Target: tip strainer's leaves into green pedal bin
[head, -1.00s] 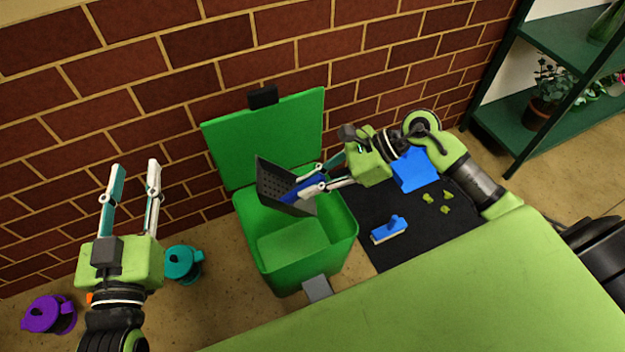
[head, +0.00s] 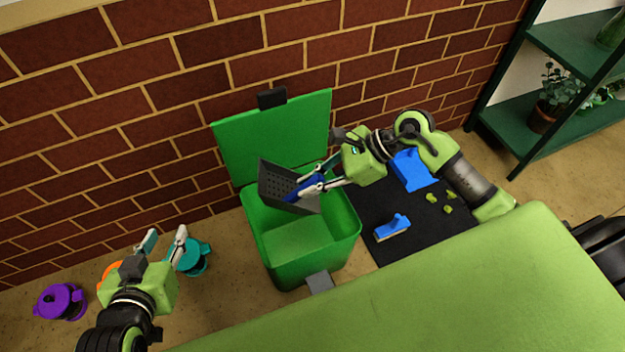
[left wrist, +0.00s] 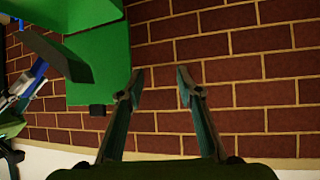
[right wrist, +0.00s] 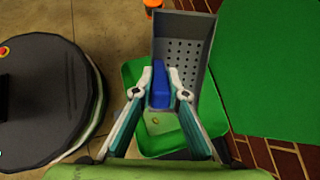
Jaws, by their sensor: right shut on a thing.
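The grey perforated strainer (head: 278,183) with a blue handle (head: 308,186) is steeply tilted over the open green pedal bin (head: 290,270). My right gripper (head: 318,190) is shut on the blue handle; the right wrist view shows the handle (right wrist: 158,90) between its fingers. No leaves are visible in the strainer. A small yellowish-green bit (right wrist: 155,121) shows below the handle in the right wrist view, apparently inside the bin. The bin's lid (head: 275,135) stands up against the wall. My left gripper (head: 165,245) is open and empty, left of the bin.
A black mat (head: 385,250) right of the bin holds a blue brush (head: 393,228), a blue dustpan (head: 412,170) and several green leaf bits (head: 448,208). Teal (head: 195,258) and purple (head: 62,302) cans stand on the floor at left. A green shelf (head: 545,110) holds plants. A brick wall is behind.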

